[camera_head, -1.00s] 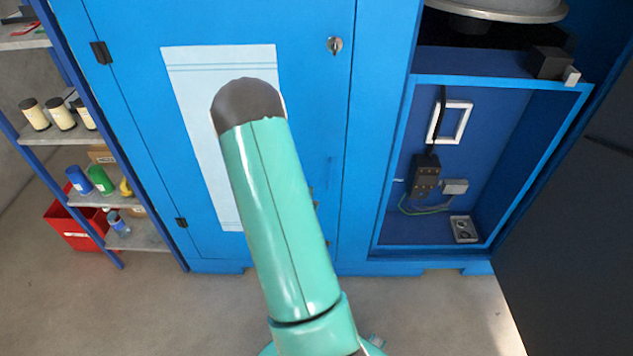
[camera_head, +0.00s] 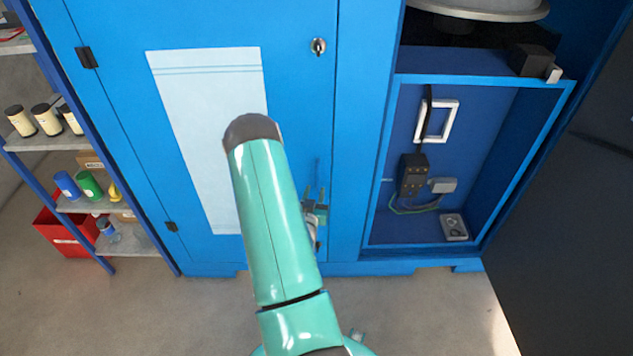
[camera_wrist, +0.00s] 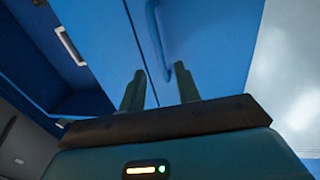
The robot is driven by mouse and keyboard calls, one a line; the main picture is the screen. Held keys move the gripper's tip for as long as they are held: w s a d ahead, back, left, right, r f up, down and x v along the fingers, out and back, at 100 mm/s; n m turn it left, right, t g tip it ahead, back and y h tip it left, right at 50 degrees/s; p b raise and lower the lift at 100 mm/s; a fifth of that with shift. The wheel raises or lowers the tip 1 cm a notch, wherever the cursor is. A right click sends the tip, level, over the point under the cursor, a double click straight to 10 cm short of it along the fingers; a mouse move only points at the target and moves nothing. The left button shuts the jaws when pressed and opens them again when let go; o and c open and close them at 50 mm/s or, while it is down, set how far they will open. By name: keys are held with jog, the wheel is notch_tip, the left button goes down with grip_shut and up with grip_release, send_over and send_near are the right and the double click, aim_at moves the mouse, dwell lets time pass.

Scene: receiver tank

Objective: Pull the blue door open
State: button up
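The blue door (camera_head: 290,90) is shut in the head view, with hinges on its left edge and a pale sheet on its front. Its thin blue handle (camera_head: 317,172) is near the right edge, low down, and hard to make out. My gripper (camera_head: 314,194) is just below the visible part of the handle, partly hidden by my arm. In the wrist view, my gripper (camera_wrist: 160,90) has its two fingers apart, with nothing held. The curved blue handle bar (camera_wrist: 156,40) runs toward the space between the fingertips. I cannot tell whether they touch it.
A round lock (camera_head: 318,46) is high on the door. To the right is an open compartment (camera_head: 388,150) with a socket box, and a dark panel (camera_head: 560,210). A shelf rack (camera_head: 50,140) with bottles and a red bin (camera_head: 62,235) stand left. The floor in front is clear.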

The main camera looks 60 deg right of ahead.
aim_at(318, 179)
jog(key=x, duration=0.5)
jog(key=shift+w+d, duration=0.15)
jog(key=shift+d, duration=0.2)
grip_shut()
